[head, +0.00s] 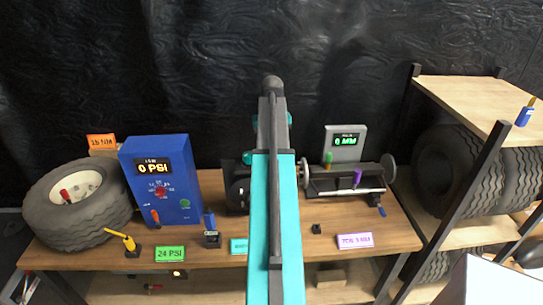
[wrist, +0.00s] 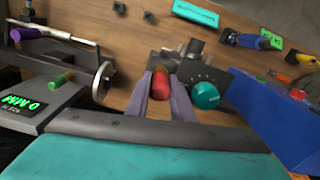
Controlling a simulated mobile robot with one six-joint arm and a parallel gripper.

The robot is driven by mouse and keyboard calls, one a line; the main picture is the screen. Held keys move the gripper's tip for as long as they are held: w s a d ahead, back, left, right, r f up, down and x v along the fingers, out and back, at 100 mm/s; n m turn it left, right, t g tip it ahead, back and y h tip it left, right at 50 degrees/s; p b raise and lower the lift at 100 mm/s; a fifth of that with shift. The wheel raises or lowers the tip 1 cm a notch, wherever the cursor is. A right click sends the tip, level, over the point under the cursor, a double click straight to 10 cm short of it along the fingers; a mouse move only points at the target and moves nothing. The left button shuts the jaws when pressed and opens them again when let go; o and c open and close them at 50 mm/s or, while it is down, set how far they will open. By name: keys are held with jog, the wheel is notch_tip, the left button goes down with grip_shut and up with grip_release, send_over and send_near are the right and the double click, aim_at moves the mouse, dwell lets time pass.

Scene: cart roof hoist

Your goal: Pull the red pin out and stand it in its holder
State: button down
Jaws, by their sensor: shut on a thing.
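The red pin (wrist: 160,84) shows in the wrist view between the two fingers of my gripper (wrist: 161,92), which is shut on it. The pin lies against a dark grey fixture (wrist: 190,62) with a teal knob (wrist: 206,95). Its far end is hidden, so I cannot tell whether it is still seated there. Two small dark blocks, one (wrist: 119,7) and another (wrist: 148,17), stand on the bench near a teal label (wrist: 196,13). I cannot tell which is the pin's holder. In the head view my arm covers the gripper and the pin; one dark block (head: 316,229) shows.
A blue gauge box (head: 163,180) and a tyre (head: 78,203) stand left on the wooden bench (head: 300,245). A roller device (head: 345,178) with a grey display (head: 346,143) stands right. A shelf (head: 485,100) with tyres is at far right.

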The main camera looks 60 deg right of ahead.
jog(key=shift+r+p, duration=1.55)
jog(key=shift+r, duration=1)
